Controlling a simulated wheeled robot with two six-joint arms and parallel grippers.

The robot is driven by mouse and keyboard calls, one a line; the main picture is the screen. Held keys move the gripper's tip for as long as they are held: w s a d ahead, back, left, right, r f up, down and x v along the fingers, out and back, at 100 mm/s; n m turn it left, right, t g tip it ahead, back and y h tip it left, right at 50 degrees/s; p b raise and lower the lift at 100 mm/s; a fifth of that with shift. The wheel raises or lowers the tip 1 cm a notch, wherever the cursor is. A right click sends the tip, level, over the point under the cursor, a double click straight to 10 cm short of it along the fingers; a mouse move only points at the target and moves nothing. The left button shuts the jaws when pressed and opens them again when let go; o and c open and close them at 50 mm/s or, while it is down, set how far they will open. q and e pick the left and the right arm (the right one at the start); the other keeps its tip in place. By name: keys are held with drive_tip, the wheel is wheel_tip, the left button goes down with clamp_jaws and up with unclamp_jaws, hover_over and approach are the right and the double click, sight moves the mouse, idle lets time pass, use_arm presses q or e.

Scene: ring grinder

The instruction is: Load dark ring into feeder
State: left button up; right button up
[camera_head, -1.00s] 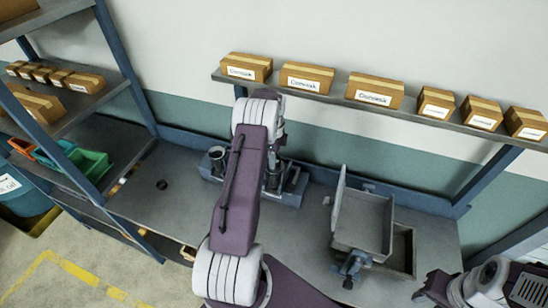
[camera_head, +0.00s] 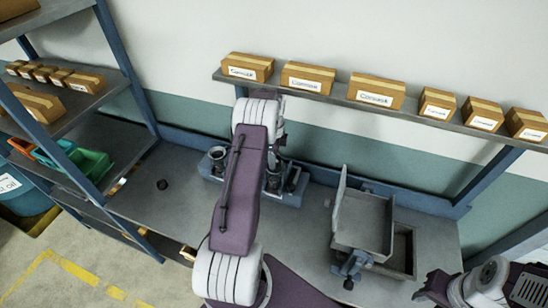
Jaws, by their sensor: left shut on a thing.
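A small dark ring (camera_head: 162,184) lies on the bare left part of the grey worktop. The grinder (camera_head: 212,170), a blue-grey machine with upright cylindrical parts, stands at the back of the worktop, partly hidden behind my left arm. I cannot tell which part of it is the feeder. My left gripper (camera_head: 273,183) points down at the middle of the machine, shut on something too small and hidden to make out. My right gripper (camera_head: 428,291) is at the lower right, away from the machine; its fingers are not clear.
A grey metal box with a raised lid (camera_head: 366,222) stands on the right of the worktop (camera_head: 310,230). A shelf (camera_head: 330,97) with several cartons runs above the back. The worktop around the dark ring is clear.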

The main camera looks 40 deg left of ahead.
use_arm(q)
drive_tip(key=shift+f+b, duration=0.55)
drive_tip(key=shift+f, duration=0.25)
idle(0.4)
drive_tip(key=o, duration=1.6)
drive_tip(key=shift+c, duration=0.2)
wheel_tip(320, 180, up, 9)
drive_tip(key=b, duration=0.3)
